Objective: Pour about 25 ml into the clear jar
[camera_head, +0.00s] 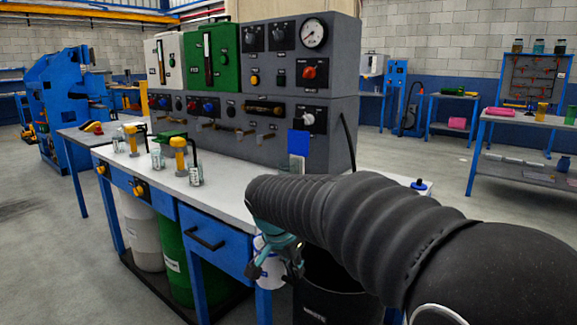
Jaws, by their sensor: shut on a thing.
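My gripper (277,268), teal and dark, hangs in front of the bench's near edge, pointing down. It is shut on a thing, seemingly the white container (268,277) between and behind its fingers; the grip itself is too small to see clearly. Several small clear glass vessels stand on the bench: one at the near end (195,177), one further back (157,160) and one at the far left (118,141). I cannot tell which is the clear jar, or their fill levels. My gripper is apart from them, lower and to the right.
The white bench top (226,196) has free room along its front. A grey control panel (262,135) closes the back. A black waste bin (325,300) stands below my arm. A blue card (298,143) stands at the panel.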

